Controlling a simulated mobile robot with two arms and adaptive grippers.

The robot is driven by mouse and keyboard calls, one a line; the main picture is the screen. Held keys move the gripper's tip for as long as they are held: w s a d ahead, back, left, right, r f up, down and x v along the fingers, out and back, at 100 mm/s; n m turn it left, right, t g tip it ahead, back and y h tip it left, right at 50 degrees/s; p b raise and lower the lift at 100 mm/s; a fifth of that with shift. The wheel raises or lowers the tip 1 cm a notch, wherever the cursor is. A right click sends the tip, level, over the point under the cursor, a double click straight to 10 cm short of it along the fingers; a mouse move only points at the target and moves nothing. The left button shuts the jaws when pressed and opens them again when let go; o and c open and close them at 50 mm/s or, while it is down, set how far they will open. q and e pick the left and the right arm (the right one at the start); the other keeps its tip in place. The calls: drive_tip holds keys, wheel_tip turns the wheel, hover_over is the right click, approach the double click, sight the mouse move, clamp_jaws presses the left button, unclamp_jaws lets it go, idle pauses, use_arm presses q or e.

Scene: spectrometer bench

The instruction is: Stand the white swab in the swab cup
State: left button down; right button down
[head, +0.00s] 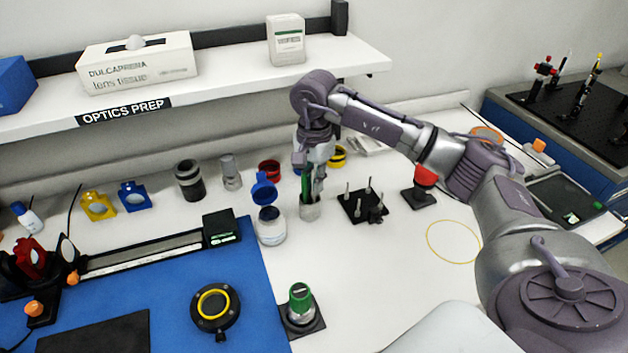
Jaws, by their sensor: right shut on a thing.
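The swab cup (310,211) is a small pale grey cup standing upright on the white bench, just right of the blue mat. My right gripper (314,181) points down directly over the cup's mouth, its fingertips close to the rim. It is shut on a thin thing, taken to be the white swab, which is mostly hidden by the fingers. A green strip shows beside the left finger, just above the rim; I cannot tell what it belongs to. Whether the swab's lower end is inside the cup cannot be told. My left gripper is out of view.
A clear jar (271,228) with its blue lid open stands close left of the cup. A black rack (362,206) with metal posts stands close right. A red-topped post (424,180) is farther right. The shelf (235,93) overhangs behind. Bench around the yellow ring (452,262) is clear.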

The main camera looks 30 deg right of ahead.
drive_tip(key=c, duration=1.1)
unclamp_jaws()
drive_tip(key=shift+c, duration=0.2)
wheel_tip(320, 180, up, 12)
drive_tip(key=shift+r, duration=0.1)
